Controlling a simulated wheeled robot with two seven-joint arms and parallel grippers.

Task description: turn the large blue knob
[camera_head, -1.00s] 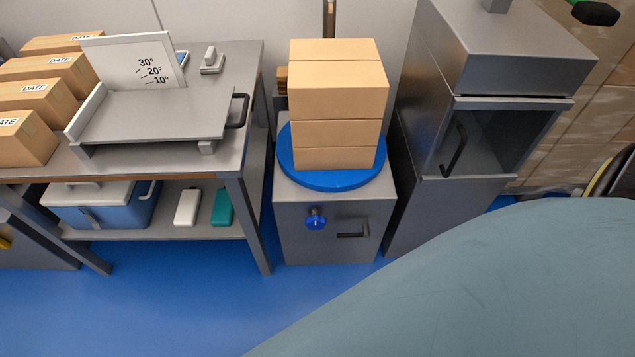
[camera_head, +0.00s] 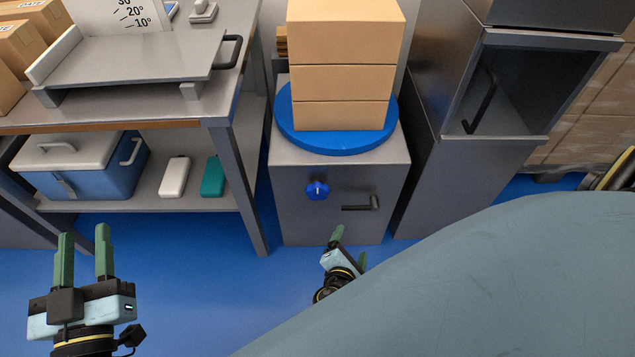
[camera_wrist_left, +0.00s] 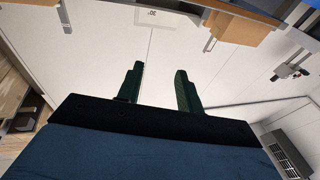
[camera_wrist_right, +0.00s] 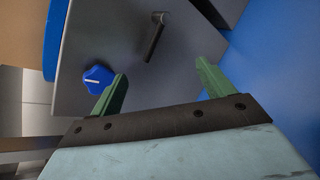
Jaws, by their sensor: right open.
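The large blue knob (camera_head: 317,190) is on the front of a grey cabinet (camera_head: 300,225), left of a dark bar handle (camera_head: 360,204). It has a white pointer line. In the right wrist view the knob (camera_wrist_right: 97,79) lies just beyond the left finger, apart from it. My right gripper (camera_head: 350,245) is open and empty, low in front of the cabinet, below and right of the knob; its fingers also show in the right wrist view (camera_wrist_right: 160,85). My left gripper (camera_head: 84,250) is open and empty at the lower left, in front of the bench.
A blue turntable (camera_head: 340,140) with stacked boxes (camera_head: 342,85) sits on the cabinet. A grey bench (camera_head: 217,165) stands left, with a blue cooler (camera_head: 110,165) on its lower shelf. A tall grey unit (camera_head: 440,160) stands right.

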